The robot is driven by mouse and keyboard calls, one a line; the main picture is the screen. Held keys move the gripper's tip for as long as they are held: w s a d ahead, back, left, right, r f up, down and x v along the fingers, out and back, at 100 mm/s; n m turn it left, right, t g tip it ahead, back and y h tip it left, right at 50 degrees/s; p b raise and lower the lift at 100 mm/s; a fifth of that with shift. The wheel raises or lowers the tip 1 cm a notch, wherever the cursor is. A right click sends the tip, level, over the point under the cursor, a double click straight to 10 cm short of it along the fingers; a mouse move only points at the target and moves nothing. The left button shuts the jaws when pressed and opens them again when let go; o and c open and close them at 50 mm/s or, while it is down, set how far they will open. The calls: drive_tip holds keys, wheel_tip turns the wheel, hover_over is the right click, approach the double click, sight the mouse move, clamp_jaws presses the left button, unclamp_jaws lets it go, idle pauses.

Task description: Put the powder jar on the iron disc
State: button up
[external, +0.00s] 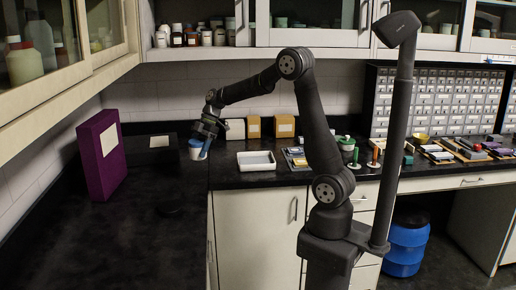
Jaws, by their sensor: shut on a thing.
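The powder jar (194,154), small and white with a bluish top, is at the tip of my gripper (201,148), over the black counter near the inner corner. My gripper points down and is shut on the jar. A blue piece shows at the jar's right side. I cannot tell whether the jar's base touches the counter. A dark, flat round shape (170,208), which looks like the iron disc, lies on the left counter, nearer the camera than the jar. It is hard to make out against the black surface.
A purple box (101,155) stands on the left counter. A white tray (256,161) and small tan boxes (284,126) sit right of my gripper. Glass cabinets (50,50) hang above the left counter. The left counter's front area is clear.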

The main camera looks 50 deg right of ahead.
drive_tip(key=s+a+n+g, duration=0.2)
drive_tip(key=s+a+n, duration=0.25)
drive_tip(key=a, duration=0.45)
approach(165, 209)
drive_tip(key=shift+s+a+r+m, duration=0.1)
drive_tip(key=shift+s+a+m, duration=0.15)
drive_tip(key=shift+a, duration=0.3)
drive_tip(key=shift+s+a+r+m, duration=0.1)
drive_tip(key=shift+s+a+m, duration=0.15)
drive_tip(key=shift+a, duration=0.3)
drive_tip(key=shift+a+f, duration=0.25)
drive_tip(key=shift+f, duration=1.9)
drive_tip(key=o, duration=1.1)
drive_tip(key=shift+f, duration=0.15)
drive_tip(key=v, duration=1.2)
